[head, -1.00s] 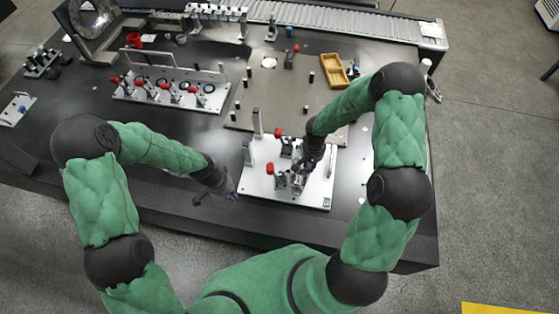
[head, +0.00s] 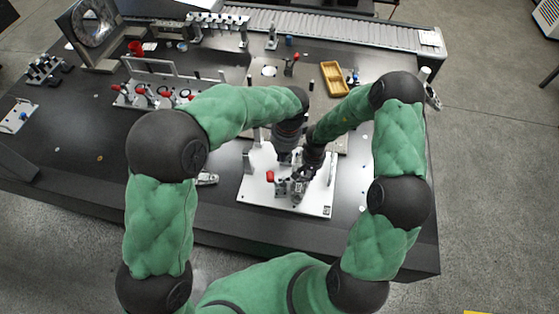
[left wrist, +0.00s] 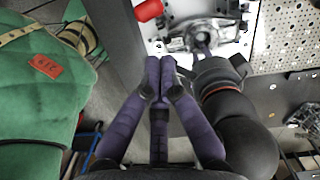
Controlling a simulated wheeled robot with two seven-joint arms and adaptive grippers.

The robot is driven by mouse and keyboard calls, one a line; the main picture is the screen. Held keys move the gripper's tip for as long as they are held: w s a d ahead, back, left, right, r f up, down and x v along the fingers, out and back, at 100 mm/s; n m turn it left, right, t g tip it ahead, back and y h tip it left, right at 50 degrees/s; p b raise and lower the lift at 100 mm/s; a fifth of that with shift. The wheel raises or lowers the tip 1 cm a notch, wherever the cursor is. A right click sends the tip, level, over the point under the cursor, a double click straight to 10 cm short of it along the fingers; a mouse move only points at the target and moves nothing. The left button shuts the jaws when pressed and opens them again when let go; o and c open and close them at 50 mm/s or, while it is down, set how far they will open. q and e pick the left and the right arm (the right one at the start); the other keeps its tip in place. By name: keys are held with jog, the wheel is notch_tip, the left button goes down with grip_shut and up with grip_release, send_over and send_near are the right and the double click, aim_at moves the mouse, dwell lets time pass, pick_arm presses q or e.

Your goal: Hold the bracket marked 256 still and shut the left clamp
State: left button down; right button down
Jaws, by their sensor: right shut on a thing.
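The white fixture plate (head: 258,192) lies at the table's front edge. A red clamp handle (head: 270,176) stands at its near left; a red handle (left wrist: 148,10) also shows at the top of the left wrist view. The grey metal bracket (left wrist: 203,32) sits on the plate, and no number is legible on it. My right gripper (head: 298,184) is shut on the bracket, its tips partly hidden. My left gripper (left wrist: 160,68) has its fingers together and empty, short of the bracket and red handle. In the head view my left forearm hides the plate's far clamp.
Another fixture (head: 170,85) with several red-handled clamps stands at the back left. A yellow tray (head: 335,78) lies behind my right arm. A roller conveyor (head: 340,30) runs along the back. The table left of the plate is mostly clear.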

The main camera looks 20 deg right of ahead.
aim_at(273, 182)
pick_arm(q)
notch_tip(273, 182, down, 9)
jog(key=shift+w+a, duration=0.15)
jog(key=shift+a, duration=0.3)
dwell(0.3)
jog(key=shift+w+a+h, duration=0.1)
jog(key=shift+a+h, duration=0.3)
jog(key=shift+a, duration=0.05)
